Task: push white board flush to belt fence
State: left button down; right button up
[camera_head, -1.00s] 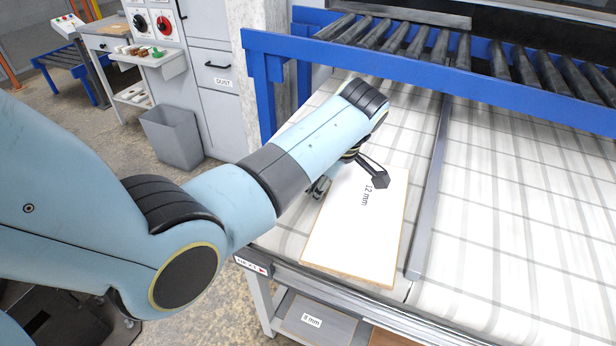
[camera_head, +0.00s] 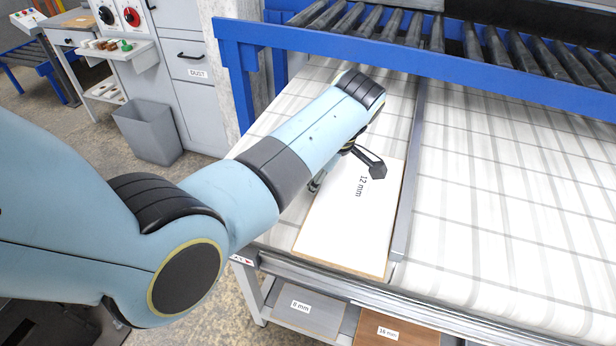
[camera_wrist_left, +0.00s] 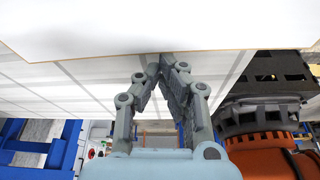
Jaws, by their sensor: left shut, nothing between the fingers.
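The white board (camera_head: 345,220), marked 12 mm and edged in tan, lies flat on the belt. Its right long edge runs beside the grey belt fence (camera_head: 408,190); only a very thin gap, if any, shows between them. My left gripper (camera_head: 315,184) is low at the board's left edge, mostly hidden behind my wrist in the head view. In the left wrist view my left gripper (camera_wrist_left: 167,62) is shut and empty, its fingertips at the edge of the white board (camera_wrist_left: 150,25). Contact looks likely. My right gripper is not in view.
A blue roller frame (camera_head: 420,62) crosses behind the belt. The belt (camera_head: 500,200) right of the fence is clear. Lower shelves hold a grey 8 mm board (camera_head: 305,318) and a brown 16 mm board (camera_head: 400,335). A grey bin (camera_head: 150,132) stands at left.

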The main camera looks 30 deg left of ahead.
pick_arm(q)
jog(key=a, duration=0.1)
jog(key=a+p, duration=0.1)
jog(key=a, duration=0.1)
jog(key=shift+s+a+r, duration=0.1)
jog(key=shift+s+a, duration=0.1)
jog(key=shift+a, duration=0.05)
jog(key=v, duration=0.9)
jog(key=shift+r+b, duration=0.35)
jog(key=shift+b, duration=0.05)
